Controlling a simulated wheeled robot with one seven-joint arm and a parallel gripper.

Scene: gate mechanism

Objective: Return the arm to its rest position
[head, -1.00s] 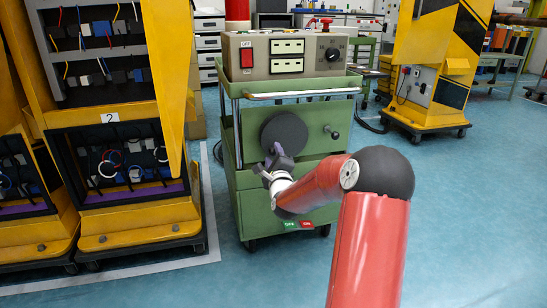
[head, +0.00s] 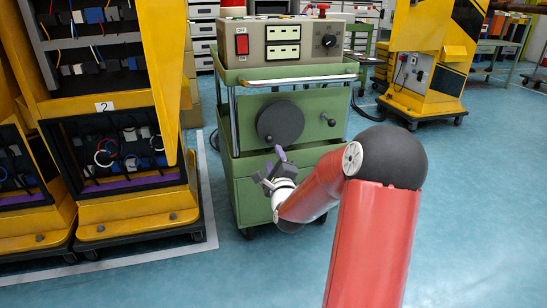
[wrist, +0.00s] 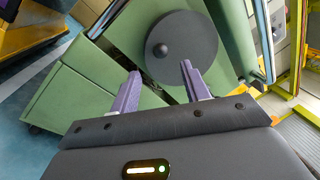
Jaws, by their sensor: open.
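My red arm reaches forward from the lower right in the head view. My gripper (head: 270,170) is open, with its purple fingers apart and nothing between them. It is in front of the green cart (head: 250,205), just below the dark round disc (head: 280,122) on the cart's front. In the wrist view my gripper (wrist: 160,80) points toward the cart, and the disc (wrist: 190,38) with its small knob (wrist: 160,50) lies beyond the fingertips. I see no contact between the fingers and the disc.
A control box (head: 281,42) with a red switch sits on the cart. A yellow cabinet (head: 120,215) with wiring stands at the left. A yellow and black machine (head: 435,55) stands at the back right. The blue floor (head: 475,200) at the right is clear.

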